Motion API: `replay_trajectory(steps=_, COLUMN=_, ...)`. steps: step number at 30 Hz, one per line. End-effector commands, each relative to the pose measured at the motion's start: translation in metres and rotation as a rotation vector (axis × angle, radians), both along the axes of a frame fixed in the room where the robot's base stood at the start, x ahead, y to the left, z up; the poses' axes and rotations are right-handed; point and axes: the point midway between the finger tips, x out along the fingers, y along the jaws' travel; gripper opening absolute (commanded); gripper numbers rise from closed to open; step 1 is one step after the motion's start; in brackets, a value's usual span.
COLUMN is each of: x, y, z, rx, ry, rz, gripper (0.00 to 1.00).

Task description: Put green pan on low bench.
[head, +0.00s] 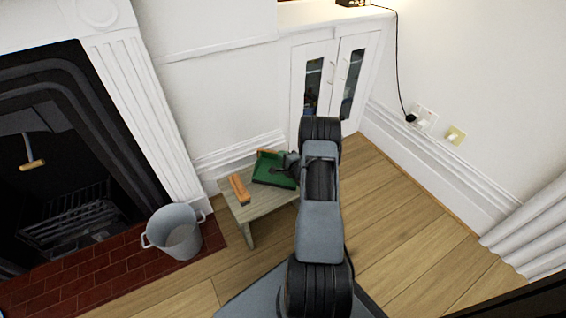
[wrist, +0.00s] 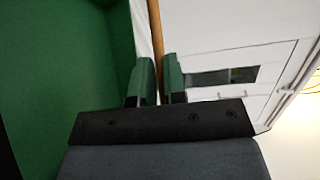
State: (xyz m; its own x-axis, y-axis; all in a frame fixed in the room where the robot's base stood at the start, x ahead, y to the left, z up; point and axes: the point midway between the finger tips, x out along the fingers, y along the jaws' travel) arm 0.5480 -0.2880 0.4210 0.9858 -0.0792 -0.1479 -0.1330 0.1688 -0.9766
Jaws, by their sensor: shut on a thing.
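The green pan (head: 273,169) is over the far end of the low bench (head: 252,211) in the head view; I cannot tell whether it rests on the top or hangs just above. My gripper (head: 291,162) is at the pan's right side and shut on it. In the wrist view the pan's green surface (wrist: 65,70) fills the left, beside my gripper's fingers (wrist: 159,80). The exact spot of the grip is partly hidden by my arm in the head view. My arm also hides the bench's right end.
A wooden-backed brush (head: 239,189) lies on the bench, left of the pan. A grey metal bucket (head: 174,232) stands on the red brick hearth (head: 98,271) at the left. A white cabinet (head: 331,75) is behind the bench. Wooden floor (head: 410,235) is clear at the right.

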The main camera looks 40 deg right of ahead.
Motion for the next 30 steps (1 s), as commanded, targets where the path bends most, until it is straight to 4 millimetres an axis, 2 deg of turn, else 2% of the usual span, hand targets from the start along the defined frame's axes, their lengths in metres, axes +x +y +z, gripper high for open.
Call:
replay_trajectory(steps=1, x=0.0, y=0.0, z=-0.013, rx=0.001, ry=0.0, rz=0.0, gripper=0.0)
replay_trajectory(steps=3, x=0.0, y=0.0, z=-0.021, rx=0.0, ry=-0.001, rz=0.0, gripper=0.0)
replay_trajectory(steps=15, x=0.0, y=0.0, z=-0.023, rx=-0.001, ry=-0.002, rz=0.0, gripper=0.0)
replay_trajectory(steps=16, x=-0.001, y=0.0, z=-0.024, rx=0.0, ry=0.0, rz=0.0, gripper=0.13)
replay_trajectory(steps=24, x=-0.001, y=0.0, z=-0.023, rx=0.0, ry=0.0, rz=0.0, gripper=0.37)
replay_trajectory(steps=30, x=0.0, y=0.0, z=-0.023, rx=0.0, ry=0.0, rz=0.0, gripper=0.37)
